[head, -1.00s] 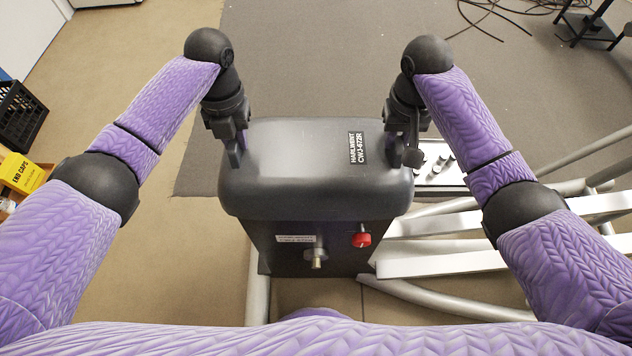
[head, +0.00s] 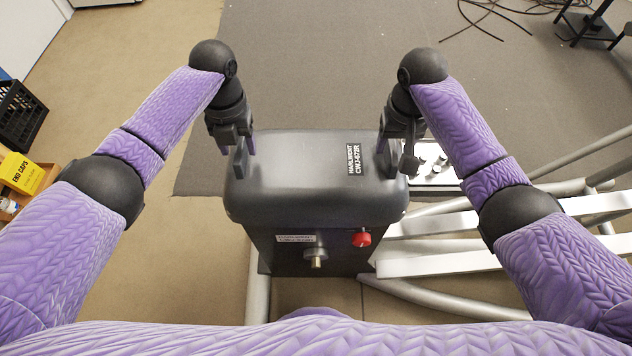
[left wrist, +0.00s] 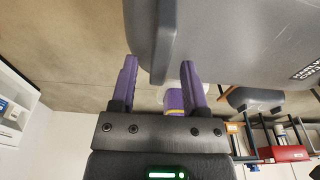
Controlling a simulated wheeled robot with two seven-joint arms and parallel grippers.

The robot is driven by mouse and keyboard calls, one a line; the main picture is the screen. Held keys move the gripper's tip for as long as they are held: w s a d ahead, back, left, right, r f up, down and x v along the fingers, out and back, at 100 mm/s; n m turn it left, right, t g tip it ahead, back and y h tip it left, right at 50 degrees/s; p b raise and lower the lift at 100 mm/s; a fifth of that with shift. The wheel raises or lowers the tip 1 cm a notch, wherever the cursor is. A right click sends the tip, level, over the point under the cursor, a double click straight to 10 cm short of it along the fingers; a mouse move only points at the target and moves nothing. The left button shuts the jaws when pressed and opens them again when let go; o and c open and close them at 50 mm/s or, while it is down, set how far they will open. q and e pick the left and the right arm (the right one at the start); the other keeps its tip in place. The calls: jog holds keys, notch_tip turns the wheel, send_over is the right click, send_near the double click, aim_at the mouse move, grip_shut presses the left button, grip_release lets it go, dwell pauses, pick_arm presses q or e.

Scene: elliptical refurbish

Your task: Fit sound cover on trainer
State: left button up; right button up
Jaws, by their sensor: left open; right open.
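The sound cover (head: 310,172), a dark grey rounded shell with a label reading HARLWENT CWJ-672R, sits over the top of the trainer's black housing (head: 345,258). The housing front carries a red knob and a metal fitting. I cannot tell whether the cover is fully seated. My left gripper (head: 244,156) is open at the cover's upper left edge. In the left wrist view its purple fingers (left wrist: 159,88) stand apart, with a lip of the cover (left wrist: 230,40) just beyond and between them. My right gripper (head: 396,163) is open at the cover's upper right edge; its fingertips are partly hidden.
White and grey trainer rails (head: 450,262) run to the right below my right arm. A panel with small round parts (head: 436,170) lies beside the cover. A yellow END CAPS box (head: 22,173) and black crate (head: 18,115) are at far left. The grey mat (head: 310,60) ahead is mostly clear.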

pick_arm(q)
notch_tip(320, 180, up, 12)
jog(key=w, duration=0.1)
jog(key=shift+w, duration=0.25)
pick_arm(e)
notch_tip(320, 180, up, 12)
pick_arm(q)
jog(key=shift+f, duration=0.1)
